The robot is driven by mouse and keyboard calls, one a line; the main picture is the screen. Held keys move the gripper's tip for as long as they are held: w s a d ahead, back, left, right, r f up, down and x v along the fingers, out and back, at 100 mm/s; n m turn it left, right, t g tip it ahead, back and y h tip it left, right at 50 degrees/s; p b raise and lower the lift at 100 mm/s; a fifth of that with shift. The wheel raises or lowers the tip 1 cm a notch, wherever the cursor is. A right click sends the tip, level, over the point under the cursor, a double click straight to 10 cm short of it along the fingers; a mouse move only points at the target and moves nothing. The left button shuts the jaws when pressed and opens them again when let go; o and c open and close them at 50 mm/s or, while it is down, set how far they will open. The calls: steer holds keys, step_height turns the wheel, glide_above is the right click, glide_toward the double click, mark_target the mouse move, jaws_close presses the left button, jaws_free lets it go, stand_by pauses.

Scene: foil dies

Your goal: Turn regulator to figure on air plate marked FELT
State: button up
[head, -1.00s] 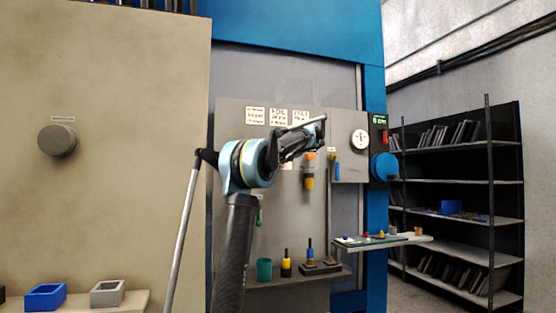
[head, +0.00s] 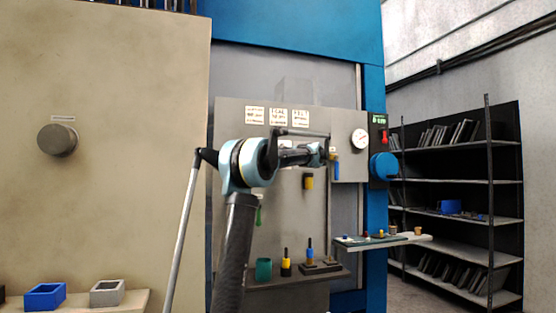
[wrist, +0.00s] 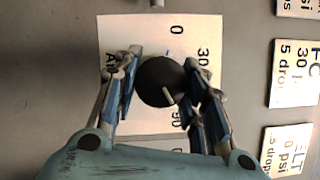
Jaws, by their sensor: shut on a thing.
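The regulator knob (wrist: 160,80) is dark and round with a pale pointer line, which points down and slightly right in the wrist view. It sits on a pale dial plate (wrist: 118,38) with figures 0, 30 and 90 readable, turned sideways. My gripper (wrist: 165,88) is shut on the knob, one finger on each side; the fingers cover parts of the scale. The FELT plate (wrist: 288,150) is cut off at the lower right; its psi figure shows only a final 0. It is also the rightmost of three plates in the head view (head: 301,117). There my gripper (head: 326,154) hides the knob.
A round gauge (head: 360,139) with a red needle is right of my gripper. A blue handwheel (head: 384,166) stands further right. Below are a yellow object (head: 308,182), a shelf of tools (head: 290,278) and a tray (head: 410,240). A grey knob (head: 57,140) is far left.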

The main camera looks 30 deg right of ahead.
steer(key=shift+f+m, duration=0.15)
steer(key=shift+m, duration=0.35)
steer(key=o, duration=1.1)
steer(key=shift+c, duration=0.2)
steer(key=shift+s+d, duration=0.1)
steer(key=shift+s, duration=0.35)
steer(key=s+d+f, duration=0.1)
steer(key=s, duration=0.9)
steer(key=shift+s+d+f, duration=0.15)
steer(key=shift+s+d, duration=0.15)
